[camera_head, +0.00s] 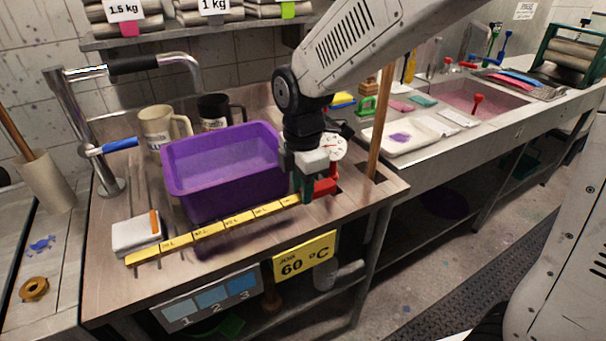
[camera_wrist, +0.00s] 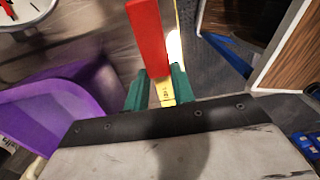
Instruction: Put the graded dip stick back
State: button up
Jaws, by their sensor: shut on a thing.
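The graded dip stick (camera_head: 208,230) is a long flat yellow bar with dark marks and a red end piece (camera_head: 325,187). It lies roughly level across the front of the purple tub (camera_head: 228,172). My gripper (camera_head: 303,193) is shut on it near its right end, next to the red part. In the wrist view its yellow part (camera_wrist: 165,92) sits between my green fingers (camera_wrist: 159,92), and the red end (camera_wrist: 148,38) points away from the wrist. I cannot tell whether the stick's far left end touches anything.
A white pad (camera_head: 136,235) lies close to the stick's left end. Two mugs (camera_head: 162,128) stand behind the tub. A wooden pole (camera_head: 381,125) rises upright at the bench's right end, near dark openings in the top. A 60 °C sign (camera_head: 305,257) hangs on the front edge.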

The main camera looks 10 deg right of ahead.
jog(key=shift+f, duration=2.85)
jog(key=o, duration=1.1)
jog(key=shift+c, duration=0.2)
jog(key=shift+r, duration=0.15)
notch_tip(320, 180, up, 8)
jog(key=shift+f, duration=0.2)
